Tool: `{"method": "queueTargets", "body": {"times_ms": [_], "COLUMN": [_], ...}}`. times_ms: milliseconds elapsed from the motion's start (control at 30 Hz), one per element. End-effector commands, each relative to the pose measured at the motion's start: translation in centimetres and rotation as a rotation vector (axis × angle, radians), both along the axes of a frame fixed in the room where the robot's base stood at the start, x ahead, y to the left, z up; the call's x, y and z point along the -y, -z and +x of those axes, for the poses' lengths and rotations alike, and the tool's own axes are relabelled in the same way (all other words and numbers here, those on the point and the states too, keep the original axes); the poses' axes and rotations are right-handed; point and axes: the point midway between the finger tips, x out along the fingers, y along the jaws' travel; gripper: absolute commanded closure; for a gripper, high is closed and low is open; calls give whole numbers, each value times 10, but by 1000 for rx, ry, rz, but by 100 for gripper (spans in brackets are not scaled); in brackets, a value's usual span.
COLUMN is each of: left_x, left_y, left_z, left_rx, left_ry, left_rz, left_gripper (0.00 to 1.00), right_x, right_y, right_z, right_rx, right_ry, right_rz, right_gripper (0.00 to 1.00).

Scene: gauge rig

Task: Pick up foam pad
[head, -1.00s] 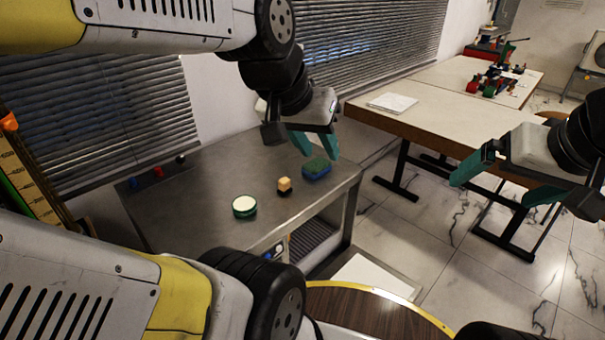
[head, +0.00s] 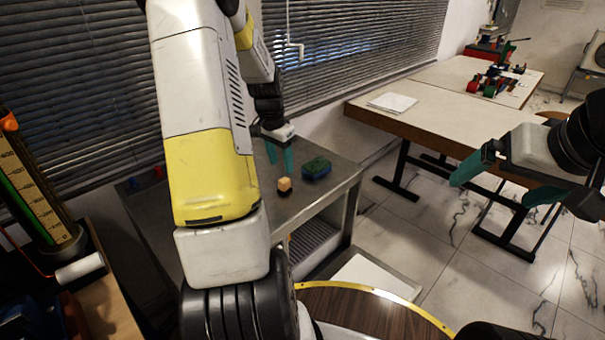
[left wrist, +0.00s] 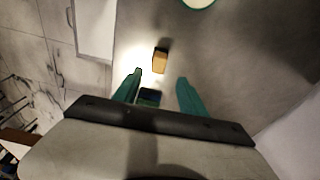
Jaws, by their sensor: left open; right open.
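In the left wrist view the pad (left wrist: 149,97) shows partly, low between the two fingers, with the gripper body hiding the rest. My left gripper (head: 280,157) is open, pointing down, and appears left of the pad in the head view. It also shows in the left wrist view (left wrist: 160,78), with nothing held. My right gripper (head: 488,193) is open and empty at the right, away from the bench.
A tan block with a dark base (head: 284,185) stands close to the pad on the bench. A round green-rimmed item (left wrist: 198,2) shows in the left wrist view. A window blind (head: 345,45) rises behind the bench. A tan table (head: 435,115) stands to the right.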

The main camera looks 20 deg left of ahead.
Motion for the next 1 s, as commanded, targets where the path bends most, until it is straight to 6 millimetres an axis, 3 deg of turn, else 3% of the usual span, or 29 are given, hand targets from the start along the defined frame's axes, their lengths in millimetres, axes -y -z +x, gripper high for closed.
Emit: {"method": "queueTargets", "body": {"times_ms": [567,867,1000], "left_x": [6,6,6], "left_y": [72,77,77], "left_z": [5,7,6], "left_rx": [-3,0,0], "left_ry": [1,0,1], "left_rz": [-1,0,-1], "left_gripper": [51,51,74], "right_x": [0,0,0], "right_y": [0,0,0], "right_z": [0,0,0], "right_rx": [0,0,0], "right_ry": [0,0,0], "right_rz": [0,0,0], "right_gripper": [0,0,0]}}
